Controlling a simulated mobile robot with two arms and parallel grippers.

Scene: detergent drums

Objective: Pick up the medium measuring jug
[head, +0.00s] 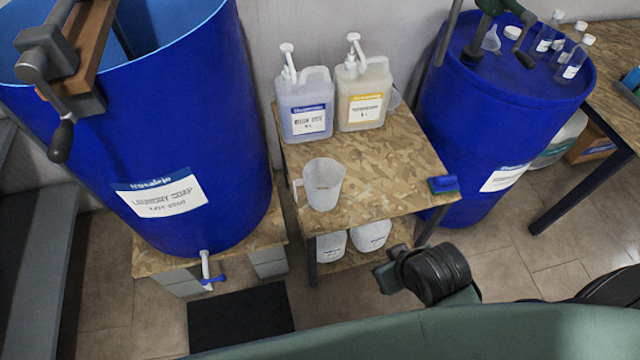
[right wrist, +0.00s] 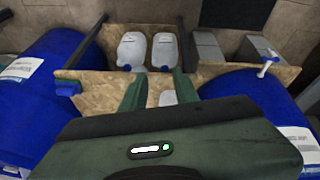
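The measuring jug (head: 323,183) is translucent white and stands upright on the wooden table, near its front left, with its handle to the left in the head view. In the right wrist view a pale patch between my fingers (right wrist: 168,98) looks like this jug, mostly hidden behind my gripper's body. My right gripper (right wrist: 160,74) is open, its two green fingers apart with nothing held between them. My left gripper is out of view.
Two pump canisters (head: 305,105) (head: 363,92) stand at the table's back, with a small clear vessel (head: 394,98) partly hidden behind. A blue-green sponge (head: 443,184) lies at the right edge. Blue drums (head: 190,110) (head: 490,110) flank the table. White containers (head: 372,236) sit below.

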